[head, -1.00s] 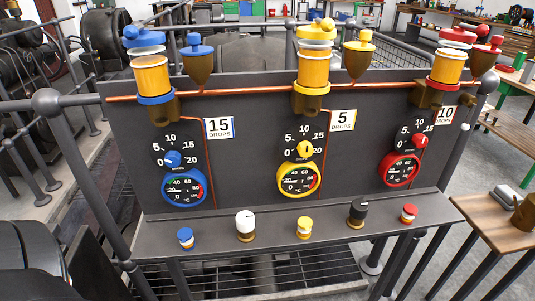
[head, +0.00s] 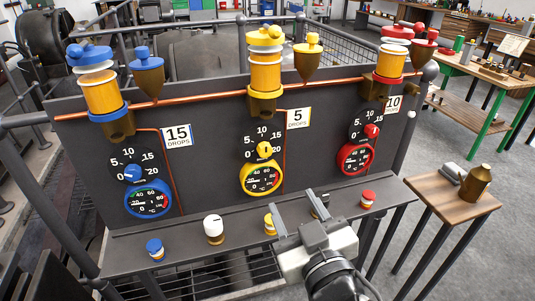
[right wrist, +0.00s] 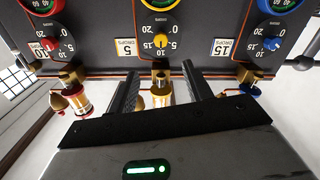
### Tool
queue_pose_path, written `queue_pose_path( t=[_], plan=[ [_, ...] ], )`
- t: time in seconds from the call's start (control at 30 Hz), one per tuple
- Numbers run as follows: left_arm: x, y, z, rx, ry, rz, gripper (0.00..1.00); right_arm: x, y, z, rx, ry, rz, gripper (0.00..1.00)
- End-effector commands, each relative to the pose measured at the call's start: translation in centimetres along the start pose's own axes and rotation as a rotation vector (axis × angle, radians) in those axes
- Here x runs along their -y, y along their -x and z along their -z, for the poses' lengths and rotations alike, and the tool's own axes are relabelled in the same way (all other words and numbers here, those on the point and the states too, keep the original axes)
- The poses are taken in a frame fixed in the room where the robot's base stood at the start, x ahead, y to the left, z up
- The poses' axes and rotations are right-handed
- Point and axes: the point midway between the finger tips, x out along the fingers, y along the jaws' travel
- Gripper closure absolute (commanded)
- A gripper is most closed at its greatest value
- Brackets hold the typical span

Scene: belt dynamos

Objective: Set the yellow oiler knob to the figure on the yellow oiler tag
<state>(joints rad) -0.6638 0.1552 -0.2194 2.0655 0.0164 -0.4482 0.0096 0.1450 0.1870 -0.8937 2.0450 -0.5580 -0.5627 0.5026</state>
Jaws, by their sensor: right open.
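The yellow oiler knob (head: 264,149) sits at the middle of its black dial, above a yellow-rimmed gauge (head: 261,179). It also shows in the right wrist view (right wrist: 161,41), which is upside down. I cannot read its exact setting. The yellow oiler tag (head: 298,118) reads 5 DROPS, up and right of the dial. My right gripper (head: 298,211) is open and empty, in front of the panel's lower ledge and below the knob. In the right wrist view the knob appears between and beyond the two fingers (right wrist: 161,80). My left gripper is not in view.
A blue knob (head: 132,173) and a red knob (head: 371,131) flank the yellow one. The ledge carries blue (head: 154,249), white (head: 213,229), yellow (head: 270,224) and red (head: 368,198) caps. Copper pipe (head: 205,101) crosses the panel. A small wooden table (head: 453,208) stands at right.

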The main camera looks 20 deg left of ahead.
Motion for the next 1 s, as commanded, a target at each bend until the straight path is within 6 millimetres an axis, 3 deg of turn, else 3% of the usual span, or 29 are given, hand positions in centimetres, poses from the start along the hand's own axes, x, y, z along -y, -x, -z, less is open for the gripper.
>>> queue_pose_path(
  t=[0.17,0.7,1.0],
  plan=[
    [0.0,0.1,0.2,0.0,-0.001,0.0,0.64,0.1,-2.4,0.3,-0.008,0.004,0.003,0.5],
    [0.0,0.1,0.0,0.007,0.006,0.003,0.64,0.1,-13.4,0.2,-0.004,0.002,0.002,0.5],
    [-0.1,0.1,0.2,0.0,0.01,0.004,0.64,0.1,-15.6,0.1,-0.002,0.0,0.002,0.5]
  ],
)
